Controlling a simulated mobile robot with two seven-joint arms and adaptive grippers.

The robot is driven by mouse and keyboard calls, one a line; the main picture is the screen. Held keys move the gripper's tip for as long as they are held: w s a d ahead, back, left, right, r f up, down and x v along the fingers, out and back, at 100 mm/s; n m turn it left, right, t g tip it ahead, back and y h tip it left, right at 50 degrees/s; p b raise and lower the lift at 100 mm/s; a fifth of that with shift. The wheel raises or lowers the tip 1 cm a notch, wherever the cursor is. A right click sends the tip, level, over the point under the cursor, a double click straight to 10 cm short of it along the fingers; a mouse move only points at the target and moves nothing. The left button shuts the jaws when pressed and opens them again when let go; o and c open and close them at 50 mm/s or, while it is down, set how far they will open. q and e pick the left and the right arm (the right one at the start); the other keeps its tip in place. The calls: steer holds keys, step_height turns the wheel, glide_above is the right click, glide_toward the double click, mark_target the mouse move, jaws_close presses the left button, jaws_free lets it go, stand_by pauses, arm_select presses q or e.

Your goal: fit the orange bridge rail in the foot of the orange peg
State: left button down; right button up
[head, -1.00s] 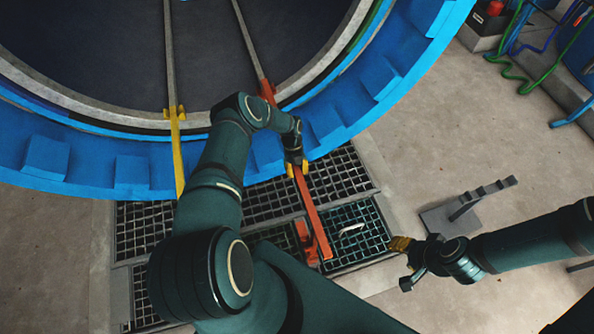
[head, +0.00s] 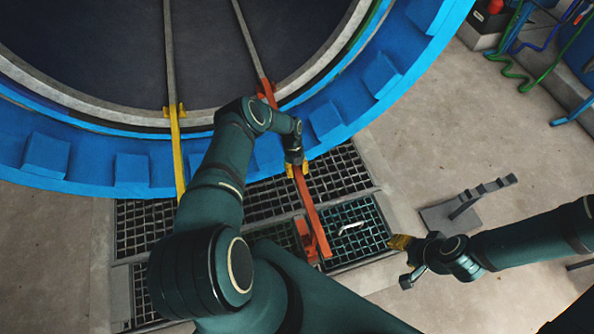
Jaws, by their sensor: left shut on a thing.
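The orange bridge rail (head: 312,214) is a long bar running from my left gripper down and slightly right over the floor grating. My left gripper (head: 297,170) is shut on it near its upper end, at the lower edge of the blue ring. An orange fitting (head: 266,89), apparently the orange peg, sits at the end of the right grey track on the vessel's rim. My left wrist partly hides the space between it and the rail, so I cannot tell whether they touch. My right gripper (head: 401,243) is off to the right, away from the rail; its opening is unclear.
A yellow rail (head: 177,150) crosses the blue ring (head: 340,125) at the left track. An orange bracket (head: 306,236) stands beside the rail's lower end on the grating (head: 345,178). A grey notched stand (head: 450,213) is on the floor at right. Bare floor lies above it.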

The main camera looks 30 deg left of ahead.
arm_select(q)
steer(key=shift+r, duration=0.25)
stand_by(0.3)
steer(key=shift+r+p, duration=0.8)
steer(key=shift+r, duration=0.4)
steer(key=shift+f, duration=0.1)
steer(key=shift+f+b, duration=0.15)
steer(key=shift+b, duration=0.65)
steer(key=shift+f, duration=1.2)
stand_by(2.1)
steer(key=shift+r, duration=0.15)
